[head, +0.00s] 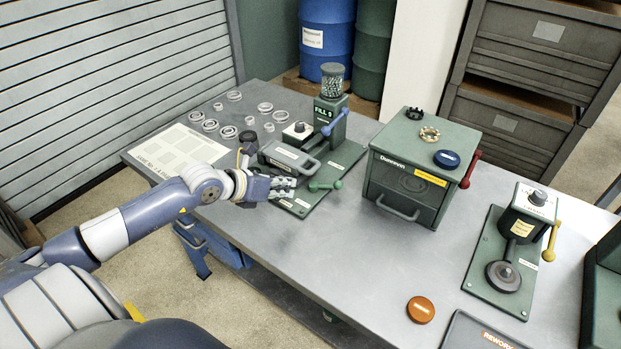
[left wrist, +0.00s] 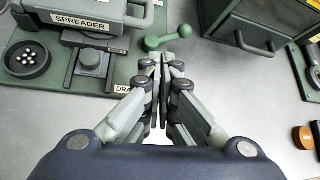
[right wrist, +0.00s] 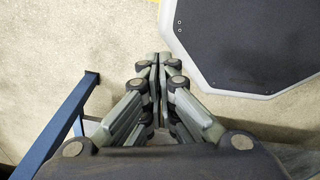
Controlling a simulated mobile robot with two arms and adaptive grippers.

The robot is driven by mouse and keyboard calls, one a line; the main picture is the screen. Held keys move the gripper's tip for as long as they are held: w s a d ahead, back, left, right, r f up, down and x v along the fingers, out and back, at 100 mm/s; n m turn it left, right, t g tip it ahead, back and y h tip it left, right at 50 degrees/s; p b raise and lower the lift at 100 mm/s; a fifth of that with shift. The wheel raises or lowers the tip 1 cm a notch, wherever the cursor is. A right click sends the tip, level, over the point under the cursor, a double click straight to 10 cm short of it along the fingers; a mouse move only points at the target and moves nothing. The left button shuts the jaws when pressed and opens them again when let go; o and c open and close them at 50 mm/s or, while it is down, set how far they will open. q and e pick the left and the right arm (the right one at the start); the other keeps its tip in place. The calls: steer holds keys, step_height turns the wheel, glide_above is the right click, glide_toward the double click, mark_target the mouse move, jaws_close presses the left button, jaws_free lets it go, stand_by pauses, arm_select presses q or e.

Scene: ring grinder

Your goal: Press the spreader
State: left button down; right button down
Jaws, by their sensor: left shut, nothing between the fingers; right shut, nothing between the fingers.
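The spreader (left wrist: 85,20) is a grey block with a handle and a white label, mounted on a green base plate (left wrist: 120,75). In the head view the spreader (head: 289,157) stands at the left part of the table, just behind my left gripper (head: 290,188). In the left wrist view my left gripper (left wrist: 163,62) is shut and empty, right of the spreader and its pad, its tips near a green lever (left wrist: 168,38). My right gripper (right wrist: 158,60) is shut and empty above the floor; the head view does not show it.
A green fill tower (head: 330,115) with a blue lever stands behind the spreader. Several rings (head: 228,131) lie at the back left. A green oven-like box (head: 415,165) is to the right, then a press stand (head: 515,250). An orange puck (head: 421,309) sits near the front edge.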

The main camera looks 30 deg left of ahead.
mark_target(301, 194)
arm_select(q)
steer(key=shift+y, duration=0.5)
steer(key=x, duration=0.2)
steer(key=a+p+x, duration=0.1)
steer(key=x, duration=0.2)
steer(key=a+p+x, duration=0.1)
steer(key=x, duration=0.2)
steer(key=shift+w+f, duration=0.1)
steer(key=shift+w, duration=0.1)
steer(key=shift+x, duration=0.8)
